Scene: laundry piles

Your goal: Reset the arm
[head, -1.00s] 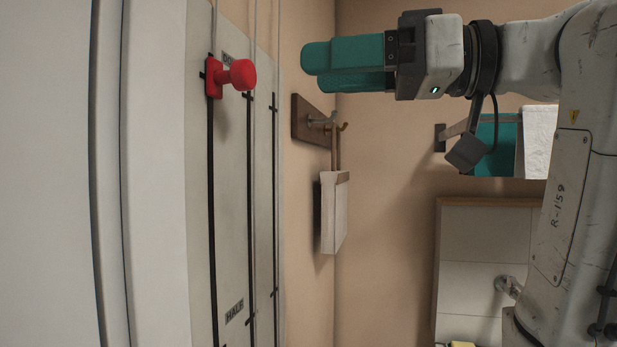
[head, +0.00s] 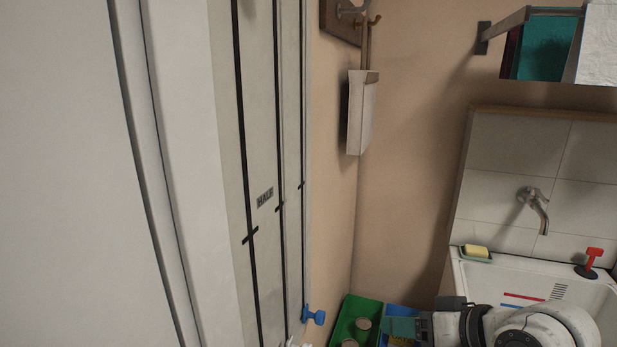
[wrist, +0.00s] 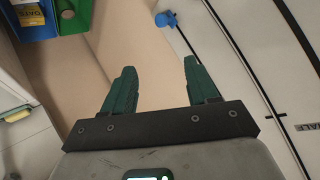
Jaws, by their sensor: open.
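My gripper (wrist: 156,90) is open and empty in the wrist view, its two green fingers spread apart with nothing between them. In the head view my gripper (head: 402,328) is low at the bottom, seen from above, beside the green bin and in front of the blue bin. My white arm lies at the bottom right of that view. The gripper touches nothing that I can make out.
A panel with slots and a HALF label (head: 265,197) stands at left, with a blue knob (head: 315,317) low on it. A green bin (head: 342,318) holds cans. A sink (head: 470,276) with soap (head: 476,251) is at right. A bag (head: 362,112) hangs on the wall.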

